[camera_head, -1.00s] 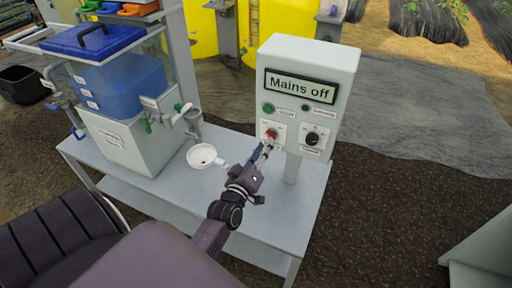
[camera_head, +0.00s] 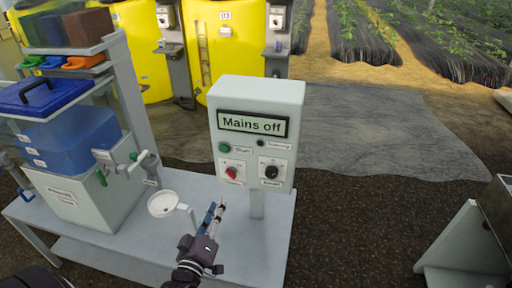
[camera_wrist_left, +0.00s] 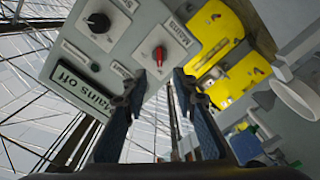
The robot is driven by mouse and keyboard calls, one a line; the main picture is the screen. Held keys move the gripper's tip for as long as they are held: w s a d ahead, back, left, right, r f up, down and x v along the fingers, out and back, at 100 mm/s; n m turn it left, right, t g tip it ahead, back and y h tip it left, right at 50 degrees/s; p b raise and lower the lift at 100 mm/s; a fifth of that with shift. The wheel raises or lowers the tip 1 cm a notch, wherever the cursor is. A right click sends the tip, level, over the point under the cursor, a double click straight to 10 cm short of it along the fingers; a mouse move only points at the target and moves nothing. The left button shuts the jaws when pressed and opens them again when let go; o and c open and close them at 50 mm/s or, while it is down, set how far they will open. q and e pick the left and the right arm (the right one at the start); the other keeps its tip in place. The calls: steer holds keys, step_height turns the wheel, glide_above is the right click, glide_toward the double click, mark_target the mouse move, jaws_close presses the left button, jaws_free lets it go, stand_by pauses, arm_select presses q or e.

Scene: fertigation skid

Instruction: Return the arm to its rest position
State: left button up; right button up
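My left gripper (camera_head: 217,206) is in front of and below the grey control box (camera_head: 258,92), over the bench. In the left wrist view its two fingers (camera_wrist_left: 157,78) are apart, with nothing between them. The box's display (camera_head: 252,124) reads "Mains off". The red mains knob (camera_head: 232,172) sits low on the box's left side. In the left wrist view the red knob (camera_wrist_left: 159,55) is beyond the fingertips, and the gripper is clear of it. A black knob (camera_head: 271,172) is to its right. My right gripper is not in view.
A white funnel-like cup (camera_head: 163,204) stands on the bench (camera_head: 262,257) left of the gripper. Farther left is a tank unit with blue liquid (camera_head: 75,142) and valves. Yellow tanks (camera_head: 227,47) stand behind. Open ground lies right of the bench, with a grey metal structure (camera_head: 470,235) at far right.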

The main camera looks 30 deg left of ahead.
arm_select(q)
steer(key=s+d+f+m+g+h, duration=0.1)
steer(key=s+d+f+m+g, duration=0.25)
steer(key=f, duration=0.85)
steer(key=s+d+f+m+g+h, duration=0.2)
steer(key=s+d+f, duration=0.2)
steer(key=f, duration=0.7)
steer(key=s+d+f+m+g+h, duration=0.1)
steer(key=s+d+f+m+g, duration=0.2)
steer(key=f, duration=0.9)
steer(key=s+f+m+g, duration=0.2)
steer(key=s+f, duration=0.3)
steer(key=s, duration=0.4)
steer(key=s+f+m+g, duration=0.2)
steer(key=s+f, duration=0.3)
steer(key=s, duration=0.5)
steer(key=s+f+m+g, duration=0.2)
steer(key=s+f+g, duration=0.2)
steer(key=s, duration=0.6)
step_height(320, 180, down, 2)
steer(key=shift+s+d+f, duration=0.1)
steer(key=shift+s+d, duration=0.05)
steer(key=shift+d, duration=0.05)
